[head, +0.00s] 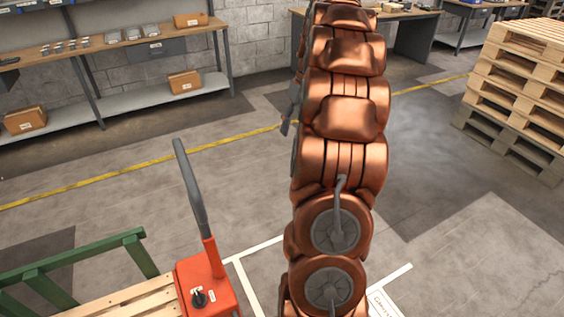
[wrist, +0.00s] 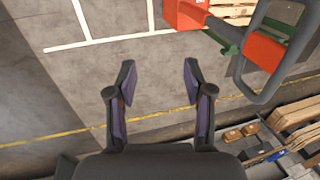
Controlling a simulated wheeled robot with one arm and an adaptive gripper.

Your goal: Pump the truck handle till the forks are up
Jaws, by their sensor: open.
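The orange pallet truck (head: 208,285) stands at the lower left of the head view. Its dark handle (head: 190,190) rises from it and leans up and to the left. In the wrist view the handle's grey loop (wrist: 239,72) is at the upper right, large and close to the camera. The orange truck body (wrist: 185,14) is at the top there. My gripper (wrist: 158,78) is open and empty over bare floor, to the left of the loop and not touching it. I cannot make out the forks in either view.
Wooden slats (head: 130,302) and a green frame (head: 80,258) are beside the truck. A shelf (head: 150,102) with boxes runs along the back left wall. Stacked pallets (head: 520,80) stand at the right. A yellow line (head: 130,168) crosses open floor.

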